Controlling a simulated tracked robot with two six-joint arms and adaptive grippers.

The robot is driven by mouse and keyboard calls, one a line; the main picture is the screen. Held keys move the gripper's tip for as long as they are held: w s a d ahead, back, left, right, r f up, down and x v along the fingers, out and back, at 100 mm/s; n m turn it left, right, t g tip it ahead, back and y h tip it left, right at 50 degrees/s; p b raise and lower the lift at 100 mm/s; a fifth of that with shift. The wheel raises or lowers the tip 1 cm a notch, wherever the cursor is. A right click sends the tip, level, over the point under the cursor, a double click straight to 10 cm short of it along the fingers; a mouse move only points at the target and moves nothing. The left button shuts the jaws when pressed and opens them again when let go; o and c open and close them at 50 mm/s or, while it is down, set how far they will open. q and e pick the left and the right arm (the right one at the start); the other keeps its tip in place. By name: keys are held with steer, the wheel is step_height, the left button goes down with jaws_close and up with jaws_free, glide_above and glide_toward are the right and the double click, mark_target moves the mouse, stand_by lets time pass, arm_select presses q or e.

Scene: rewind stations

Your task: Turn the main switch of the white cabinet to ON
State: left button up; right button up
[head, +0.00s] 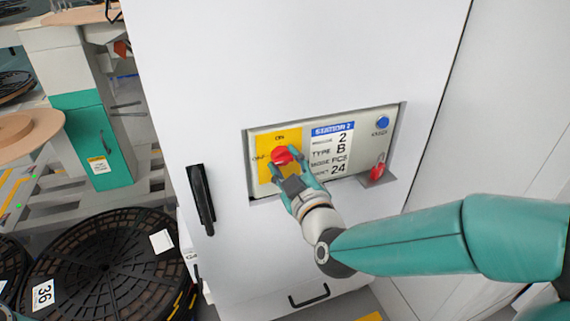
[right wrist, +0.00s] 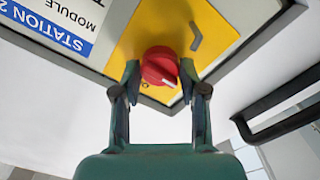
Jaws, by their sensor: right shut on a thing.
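The white cabinet (head: 290,60) fills the middle of the head view. Its control panel (head: 254,186) has a yellow plate (head: 292,137) with a red round main switch (head: 281,155). An ON label is above the switch and an OFF label to its left. My right gripper (head: 287,171) reaches it from below right. In the right wrist view the gripper (right wrist: 160,82) has its two fingers on opposite sides of the red switch (right wrist: 159,62), shut on it. A short white mark shows on the knob's edge; which label it faces I cannot tell. My left gripper is out of view.
The panel also carries a blue button (head: 382,122) and a red hanging piece (head: 378,171) at right. A black door handle (head: 201,198) projects at left, another (head: 308,297) below. Large black reels (head: 105,262) and a teal-and-white station (head: 97,125) stand left of the cabinet.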

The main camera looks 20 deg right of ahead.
steer(key=shift+a+f+m+b, duration=0.1)
steer(key=shift+f+m+b, duration=0.05)
steer(key=shift+m+b, duration=0.85)
steer(key=shift+f+m+b, duration=0.15)
steer(key=shift+m+b, duration=0.85)
steer(key=m+b, duration=0.3)
steer(key=m, duration=0.1)
steer(key=shift+m, duration=0.3)
steer(key=m+b, duration=0.3)
steer(key=m, duration=0.2)
steer(key=shift+b, duration=0.4)
steer(key=shift+m+b, duration=1)
steer(key=shift+m, duration=1.1)
steer(key=shift+r, duration=0.1)
steer(key=o, duration=1.1)
steer(key=shift+o, duration=0.2)
steer(key=shift+r, duration=0.1)
